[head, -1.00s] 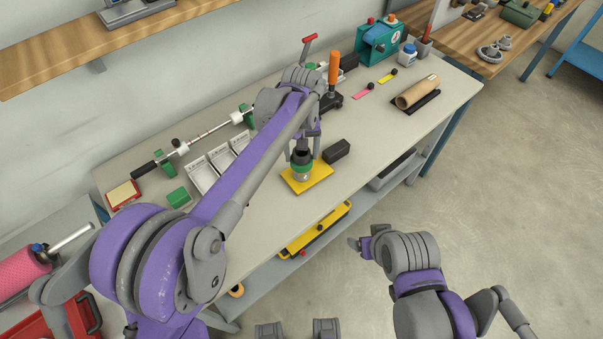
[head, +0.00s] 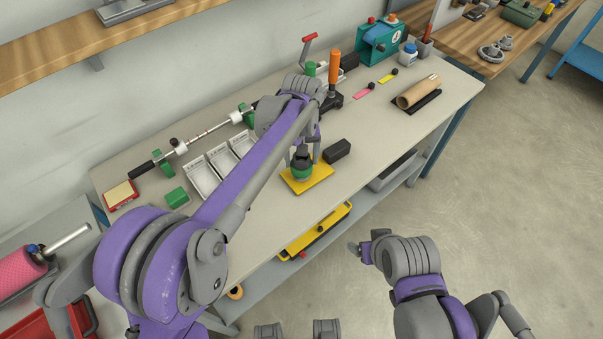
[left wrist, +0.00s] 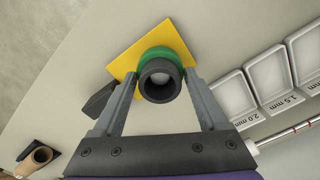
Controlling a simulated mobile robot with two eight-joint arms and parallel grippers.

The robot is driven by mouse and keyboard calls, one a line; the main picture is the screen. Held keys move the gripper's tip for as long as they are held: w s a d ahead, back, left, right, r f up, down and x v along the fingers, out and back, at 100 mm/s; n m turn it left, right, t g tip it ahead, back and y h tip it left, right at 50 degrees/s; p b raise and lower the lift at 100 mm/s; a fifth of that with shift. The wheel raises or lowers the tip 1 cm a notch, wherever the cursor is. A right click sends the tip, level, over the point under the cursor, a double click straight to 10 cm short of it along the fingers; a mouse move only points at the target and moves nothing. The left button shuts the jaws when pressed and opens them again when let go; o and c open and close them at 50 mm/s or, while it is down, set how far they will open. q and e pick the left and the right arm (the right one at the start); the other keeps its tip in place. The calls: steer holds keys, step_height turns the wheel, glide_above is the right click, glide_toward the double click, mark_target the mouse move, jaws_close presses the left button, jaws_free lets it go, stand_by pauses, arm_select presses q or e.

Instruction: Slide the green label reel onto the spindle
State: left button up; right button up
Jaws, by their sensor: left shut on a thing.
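The green reel (head: 302,173), a short green ring with a black hollow core (left wrist: 160,80), stands upright over a yellow plate (head: 320,183) on the bench. My left gripper (head: 302,155) comes down from above and is shut on it. In the left wrist view its fingers (left wrist: 162,92) lie on both sides of the black core. Whether the reel touches the plate is hidden. A long thin rod with white collars, probably the spindle (head: 205,132), lies level along the back of the bench on green supports. My right gripper (head: 362,246) is off the bench; its jaws are unclear.
A black block (head: 337,150) stands close right of the reel. An orange-handled tool (head: 334,72) stands behind. A cardboard tube (head: 417,91) lies far right. The front bench strip is clear.

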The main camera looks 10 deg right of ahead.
arm_select(q)
steer(key=shift+f+b, duration=0.6)
steer(key=shift+f, duration=0.45)
stand_by(0.4)
steer(key=o, duration=1.2)
steer(key=shift+o, duration=0.2)
step_height(320, 180, up, 11)
steer(key=s+a+r+t+p, duration=0.1)
steer(key=s+a+r+p, duration=0.1)
steer(key=s+a, duration=0.35)
steer(key=s+a+f+t+p, duration=0.1)
steer(key=s+a+f, duration=0.1)
steer(key=s+a, duration=0.3)
steer(key=s+a+f+t, duration=0.2)
steer(key=s+a+f, duration=0.1)
steer(key=s+a, duration=0.3)
steer(key=s+a+f+t+p, duration=0.1)
steer(key=s+a+f, duration=0.1)
steer(key=s+a, duration=0.4)
steer(key=shift+s+f+p, duration=0.15)
steer(key=shift+s+p, duration=0.15)
steer(key=shift+s, duration=0.3)
steer(key=shift+s+a+f, duration=0.15)
